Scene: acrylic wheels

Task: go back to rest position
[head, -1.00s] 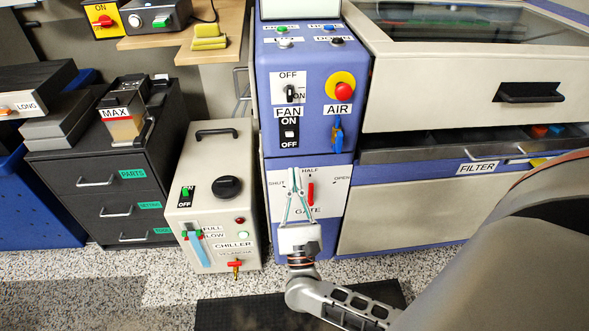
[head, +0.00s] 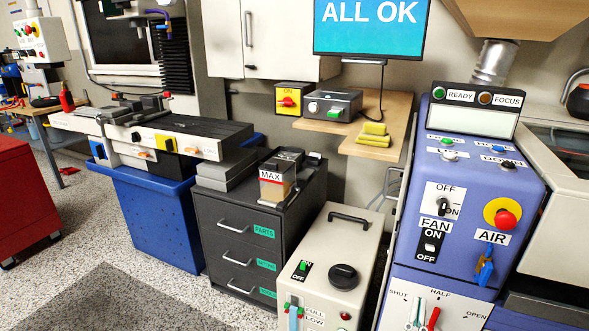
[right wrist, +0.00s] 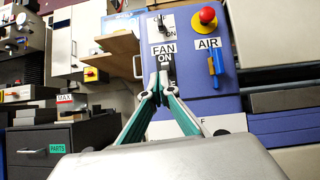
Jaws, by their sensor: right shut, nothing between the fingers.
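My right gripper (head: 416,313) shows only by its fingertips at the bottom edge of the head view, in front of the gate panel and left of the red gate lever (head: 433,318). In the right wrist view the gripper (right wrist: 163,82) has its teal-lined fingers converged at the tips, shut and empty. They overlap the blue control cabinet (right wrist: 195,103) in that view, below the FAN label. The rest of the right arm is below the head view. My left gripper is in neither view.
A screen (head: 370,30) reads ALL OK. Open speckled floor (head: 60,260) lies at lower left.

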